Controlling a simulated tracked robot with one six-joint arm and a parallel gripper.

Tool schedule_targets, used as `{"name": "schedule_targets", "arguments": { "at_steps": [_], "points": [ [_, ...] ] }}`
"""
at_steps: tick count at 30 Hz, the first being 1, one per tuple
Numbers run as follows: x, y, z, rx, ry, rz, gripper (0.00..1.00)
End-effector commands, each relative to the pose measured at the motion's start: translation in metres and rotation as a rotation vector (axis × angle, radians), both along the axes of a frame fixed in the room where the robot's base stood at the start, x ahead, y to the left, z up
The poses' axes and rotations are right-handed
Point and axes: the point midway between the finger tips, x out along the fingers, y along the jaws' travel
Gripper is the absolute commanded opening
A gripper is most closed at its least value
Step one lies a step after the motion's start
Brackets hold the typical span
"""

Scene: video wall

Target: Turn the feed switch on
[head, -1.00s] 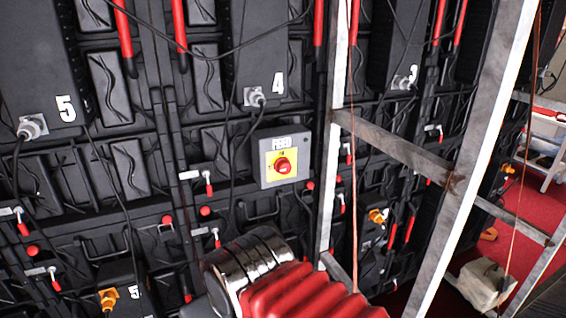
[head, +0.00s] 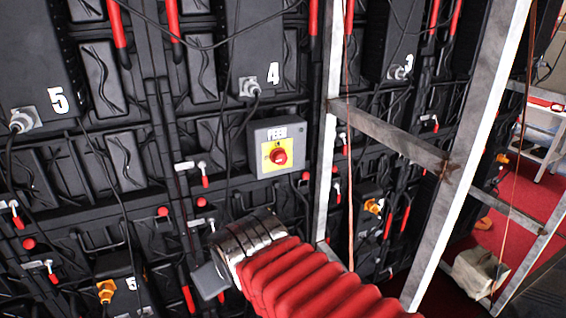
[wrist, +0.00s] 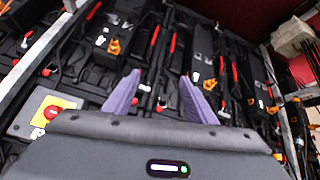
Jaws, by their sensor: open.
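The feed switch is a grey box (head: 291,136) labelled FEED, with a yellow plate and a red round knob (head: 279,156), on the black video wall. In the wrist view the red knob (wrist: 52,112) shows at the lower left, partly close to my gripper's body. My gripper (wrist: 158,92) is open, with two purple fingers apart and nothing between them. In the head view my arm with its red sleeve reaches in from below; its end is below and left of the switch, apart from it. The fingers are hidden there.
A metal scaffold frame (head: 390,135) stands just right of the switch. Black cables hang over the wall panels, one close to the switch's left. Red-handled latches (head: 204,176) stick out nearby. A pale bag (head: 478,272) sits on the red floor at right.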

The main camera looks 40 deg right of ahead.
Motion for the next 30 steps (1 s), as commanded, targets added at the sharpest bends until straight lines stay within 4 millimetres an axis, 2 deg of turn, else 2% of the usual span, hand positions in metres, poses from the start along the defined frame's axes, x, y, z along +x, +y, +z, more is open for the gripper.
{"name": "schedule_targets", "arguments": {
  "at_steps": [1, 6, 15, 21, 30],
  "points": [
    [0.011, -0.017, 0.0, -0.031, -0.026, -0.018, 0.51],
    [0.044, -0.069, 0.008, -0.154, -0.138, -0.045, 0.51],
    [0.081, -0.153, 0.024, -0.365, -0.3, -0.039, 0.51],
    [0.093, -0.198, 0.032, -0.489, -0.394, -0.003, 0.51],
    [0.095, -0.248, 0.037, -0.638, -0.53, 0.082, 0.51]
  ]
}}
